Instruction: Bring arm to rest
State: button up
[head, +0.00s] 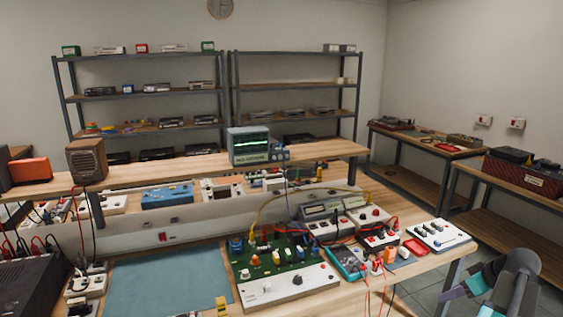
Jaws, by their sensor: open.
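My arm shows at the lower right corner, beyond the right end of the workbench (395,297). My gripper (466,287), grey with teal parts, is open with nothing seen between its fingers. It is beside the bench's right edge, over the floor, and appears apart from the bench. Part of the arm is cut off by the picture's lower edge.
The bench holds a green circuit board (285,257), a blue-green mat (165,278), a white switch box (438,235) and several cabled instruments. An oscilloscope (249,147) stands on the raised shelf. Side tables (425,145) line the right wall. Floor (412,275) shows beside the bench.

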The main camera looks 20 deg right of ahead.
jog(key=w+a+f+n+g+y, duration=0.1)
jog(key=w+a+f+n+y, duration=0.1)
jog(key=w+a+f, duration=0.6)
jog(key=w+a+f+n+g+y, duration=0.15)
jog(key=a+f, duration=0.35)
jog(key=a, duration=0.7)
jog(key=w+a+f+n+g+y, duration=0.1)
jog(key=w+a+f+g, duration=0.1)
jog(key=w+a+f, duration=0.45)
jog(key=s+a+f+n+g, duration=0.1)
jog(key=s+a+f+g, duration=0.1)
jog(key=s+a+f, duration=0.5)
jog(key=s+a+f+g, duration=0.2)
jog(key=a+f, duration=0.3)
jog(key=a, duration=0.7)
jog(key=s+a+f+n+g, duration=0.1)
jog(key=s+a+f+g, duration=0.1)
jog(key=s+a+f, duration=0.5)
jog(key=s+a+f+m+g+h, duration=0.1)
jog(key=s+f+m+h, duration=0.1)
jog(key=s, duration=0.3)
jog(key=s+a+f+m+g+h, duration=0.1)
jog(key=s+a+f+m+h, duration=0.1)
jog(key=s+f+m+h, duration=0.1)
jog(key=s+f+m, duration=0.1)
jog(key=s+m, duration=0.1)
jog(key=s, duration=0.1)
jog(key=shift+s+a+b, duration=0.15)
jog(key=shift+a+b, duration=0.15)
